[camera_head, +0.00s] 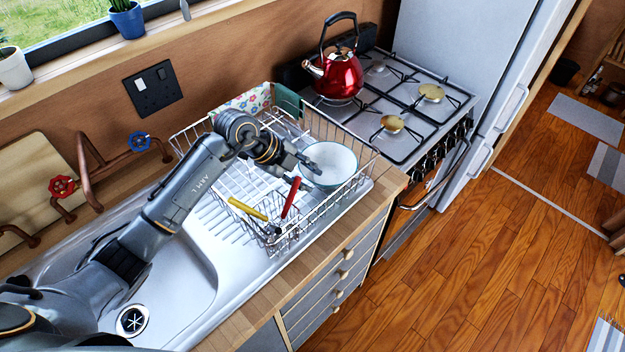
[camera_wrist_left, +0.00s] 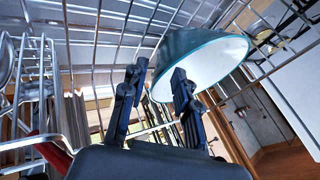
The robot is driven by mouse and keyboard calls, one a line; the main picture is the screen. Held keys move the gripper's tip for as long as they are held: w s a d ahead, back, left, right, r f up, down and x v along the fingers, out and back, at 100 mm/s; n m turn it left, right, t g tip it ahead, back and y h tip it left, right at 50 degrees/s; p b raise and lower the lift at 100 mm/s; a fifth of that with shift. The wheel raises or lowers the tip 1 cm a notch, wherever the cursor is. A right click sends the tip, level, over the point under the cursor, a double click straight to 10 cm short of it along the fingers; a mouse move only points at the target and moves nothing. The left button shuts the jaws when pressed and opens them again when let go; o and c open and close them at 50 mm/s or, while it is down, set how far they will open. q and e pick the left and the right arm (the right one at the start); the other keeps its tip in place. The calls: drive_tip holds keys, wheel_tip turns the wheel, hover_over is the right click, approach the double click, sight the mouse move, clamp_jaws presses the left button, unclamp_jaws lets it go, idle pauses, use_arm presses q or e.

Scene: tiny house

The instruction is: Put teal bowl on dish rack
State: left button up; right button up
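The teal bowl (camera_head: 333,162), white inside, sits in the right part of the wire dish rack (camera_head: 349,200). It also shows in the left wrist view (camera_wrist_left: 205,62), tilted in that picture, with its teal outer side and rim beside the rack wires. My left gripper (camera_head: 309,166) is at the bowl's left side, low over the rack. In the left wrist view its two fingers (camera_wrist_left: 160,72) stand apart. The right finger overlaps the bowl in the picture; I cannot tell whether it touches. My right gripper is not in view.
A cutlery basket at the rack's front holds a red-handled utensil (camera_head: 291,196) and a yellow-handled one (camera_head: 247,209). A patterned item (camera_head: 243,104) stands at the rack's back. A red kettle (camera_head: 339,75) is on the stove to the right. The steel sink (camera_head: 180,270) lies left.

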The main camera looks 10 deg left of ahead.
use_arm(q)
drive_tip(key=b+v, duration=0.1)
drive_tip(key=v, duration=0.8)
drive_tip(key=shift+r+b, duration=0.2)
drive_tip(key=shift+b, duration=0.15)
drive_tip(key=shift+a, duration=0.1)
